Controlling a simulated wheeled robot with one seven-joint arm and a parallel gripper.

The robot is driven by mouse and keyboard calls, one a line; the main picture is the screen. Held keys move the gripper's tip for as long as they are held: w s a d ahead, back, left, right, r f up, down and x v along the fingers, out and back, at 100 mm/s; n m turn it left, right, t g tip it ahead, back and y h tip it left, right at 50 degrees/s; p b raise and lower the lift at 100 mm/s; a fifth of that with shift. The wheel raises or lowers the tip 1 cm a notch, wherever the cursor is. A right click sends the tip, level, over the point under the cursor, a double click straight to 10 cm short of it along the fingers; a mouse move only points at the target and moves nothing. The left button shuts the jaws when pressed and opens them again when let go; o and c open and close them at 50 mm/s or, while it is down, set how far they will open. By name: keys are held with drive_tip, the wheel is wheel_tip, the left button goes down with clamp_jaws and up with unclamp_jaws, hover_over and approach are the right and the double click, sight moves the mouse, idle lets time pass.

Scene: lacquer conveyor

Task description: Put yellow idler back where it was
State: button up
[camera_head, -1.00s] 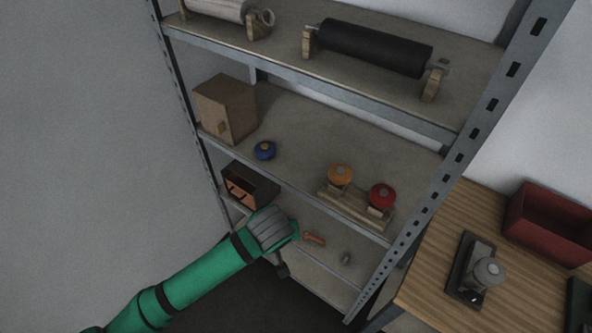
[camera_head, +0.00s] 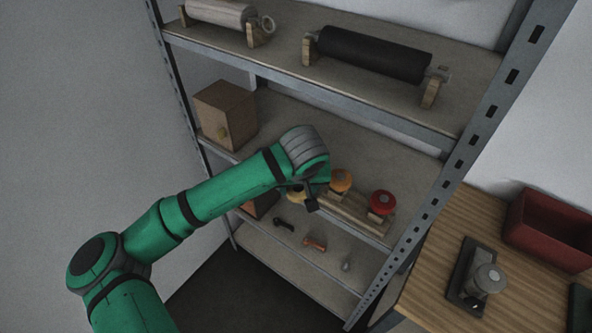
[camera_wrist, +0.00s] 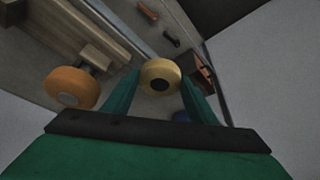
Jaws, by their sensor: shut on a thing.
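The yellow idler (camera_wrist: 160,75) is held between the two fingers of my gripper (camera_wrist: 161,84) in the wrist view. In the head view it shows as a small pale yellow piece (camera_head: 296,196) under my wrist, partly covered by my gripper (camera_head: 304,198). My gripper is at the middle shelf's front edge, left of the wooden rack (camera_head: 357,215). An orange idler (camera_head: 341,180) and a red idler (camera_head: 381,202) sit on the rack. The orange one (camera_wrist: 72,88) is left of my gripper in the wrist view.
A brown box (camera_head: 226,113) stands at the middle shelf's left end. Below are an open-fronted box (camera_wrist: 203,76), a dark tool (camera_head: 284,225) and an orange tool (camera_head: 315,243). Rollers (camera_head: 372,51) lie on the top shelf. A wooden bench (camera_head: 425,285) is at right.

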drive_tip(key=w, duration=0.4)
drive_tip(key=shift+a, duration=0.15)
drive_tip(key=w, duration=0.2)
drive_tip(key=w+f, duration=0.1)
drive_tip(key=shift+w+a, duration=0.1)
drive_tip(key=shift+w, duration=0.3)
drive_tip(key=shift+f, duration=0.3)
drive_tip(key=o, duration=1.2)
drive_tip(key=shift+o, duration=0.2)
drive_tip(key=v, duration=1.2)
drive_tip(key=shift+a, duration=0.15)
